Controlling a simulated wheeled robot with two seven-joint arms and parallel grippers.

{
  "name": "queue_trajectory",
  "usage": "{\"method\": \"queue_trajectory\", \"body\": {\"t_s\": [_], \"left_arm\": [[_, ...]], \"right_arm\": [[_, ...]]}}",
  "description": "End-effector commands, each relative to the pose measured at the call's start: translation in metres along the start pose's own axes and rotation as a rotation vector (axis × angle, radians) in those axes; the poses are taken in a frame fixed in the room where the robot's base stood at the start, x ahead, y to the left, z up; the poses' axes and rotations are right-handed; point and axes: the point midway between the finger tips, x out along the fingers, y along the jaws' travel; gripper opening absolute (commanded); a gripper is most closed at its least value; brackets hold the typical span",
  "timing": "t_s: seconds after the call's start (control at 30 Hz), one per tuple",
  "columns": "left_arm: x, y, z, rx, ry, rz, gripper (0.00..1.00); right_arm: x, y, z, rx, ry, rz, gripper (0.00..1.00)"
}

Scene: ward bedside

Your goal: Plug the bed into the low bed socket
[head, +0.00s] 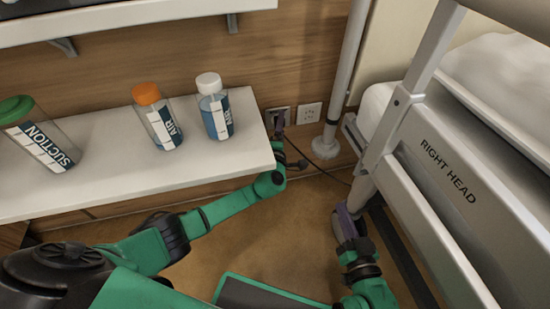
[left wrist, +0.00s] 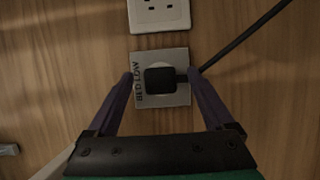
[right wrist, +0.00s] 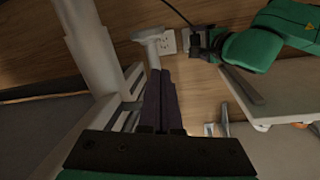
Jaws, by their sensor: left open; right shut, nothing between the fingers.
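The low bed socket (left wrist: 179,99), a plate lettered BED LOW, is on the wood wall in the left wrist view. A black plug (left wrist: 160,79) sits at the middle of its face and looks seated in it. Its black cable (left wrist: 240,41) runs off to the upper right. My left gripper (left wrist: 160,75) is open, one finger on each side of the plug, with small gaps visible. In the head view the left gripper (head: 281,126) partly hides this socket. My right gripper (head: 345,216) is shut and empty by the bed rail; its closed fingers show in the right wrist view (right wrist: 160,75).
A second socket (head: 309,113) is beside the first. A white pole (head: 326,145) stands right of it. A shelf (head: 100,140) holds suction (head: 38,140) and air (head: 160,121) bottles near my left arm. The bed (head: 440,180), marked RIGHT HEAD, fills the right. Floor between is open.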

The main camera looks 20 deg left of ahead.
Motion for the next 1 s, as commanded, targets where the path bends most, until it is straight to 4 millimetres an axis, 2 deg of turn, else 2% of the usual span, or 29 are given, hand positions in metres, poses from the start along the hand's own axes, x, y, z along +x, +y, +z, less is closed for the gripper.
{"method": "queue_trajectory", "body": {"t_s": [0.17,0.43,0.5,0.8,1.0], "left_arm": [[0.000,0.000,0.000,0.000,0.000,0.000,0.86],[-0.031,0.003,0.000,0.000,-0.001,-0.002,0.86],[-0.051,0.005,0.000,0.002,-0.002,-0.004,0.86],[-0.122,0.004,0.000,0.001,-0.001,-0.004,0.86],[-0.144,0.001,0.000,-0.001,0.000,-0.001,0.86]], "right_arm": [[-0.019,0.000,0.043,0.032,-0.112,0.013,0.00],[-0.063,-0.010,0.090,0.086,-0.321,0.029,0.00],[-0.060,-0.014,0.073,0.079,-0.326,0.024,0.00],[-0.063,-0.023,0.042,0.062,-0.380,0.017,0.00],[-0.063,-0.024,0.037,0.057,-0.395,0.016,0.00]]}}
